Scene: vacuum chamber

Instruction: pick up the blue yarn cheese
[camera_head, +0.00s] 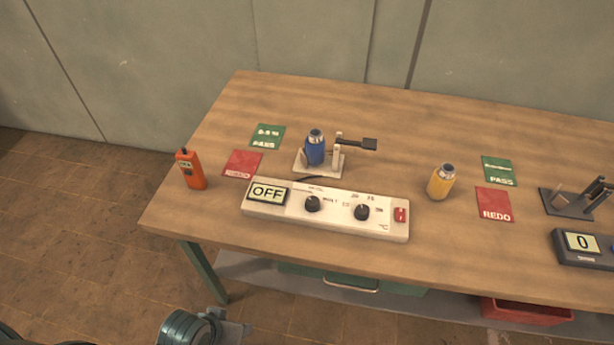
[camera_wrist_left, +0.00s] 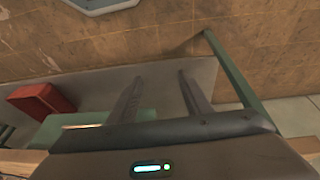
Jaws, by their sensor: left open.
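The blue yarn cheese (camera_head: 315,147) is a short blue spool with a silver-grey top. It stands on a white stand (camera_head: 318,166) with a dark-ended lever arm, toward the back left of the table. A piece of my left arm's end shows at the bottom edge of the head view, in front of the table and well away from the cheese. In the left wrist view my left gripper (camera_wrist_left: 160,88) has its two fingers apart with nothing between them. The cheese is not in that view. My right gripper is not in view.
A control box (camera_head: 328,226) reading OFF lies in front of the stand. The table's front edge and green leg (camera_head: 205,272) lie near my left arm. A red bin (camera_head: 526,311) is below.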

